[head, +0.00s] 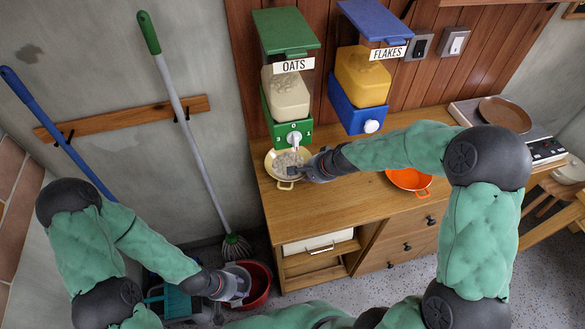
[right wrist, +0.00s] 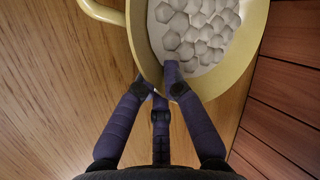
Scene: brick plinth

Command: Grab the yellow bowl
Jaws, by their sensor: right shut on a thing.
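The yellow bowl (head: 271,162) stands on the wooden counter under the spout of the green OATS dispenser (head: 290,90). It holds pale oats. In the right wrist view the yellow bowl (right wrist: 257,45) shows its rim, one handle and the pale lumps inside. My right gripper (head: 312,170) is at the bowl's right edge and shut on its rim; the right wrist view shows the fingers (right wrist: 165,88) around the rim. My left gripper (head: 240,284) is low at the left, by a red bucket (head: 259,283). Its fingers are too small to judge.
An orange bowl (head: 408,179) sits on the counter to the right, below my right arm. A blue FLAKES dispenser (head: 365,75) hangs beside the OATS one. A scale with a brown plate (head: 505,113) is at the counter's right end. A mop (head: 190,120) leans at the left wall.

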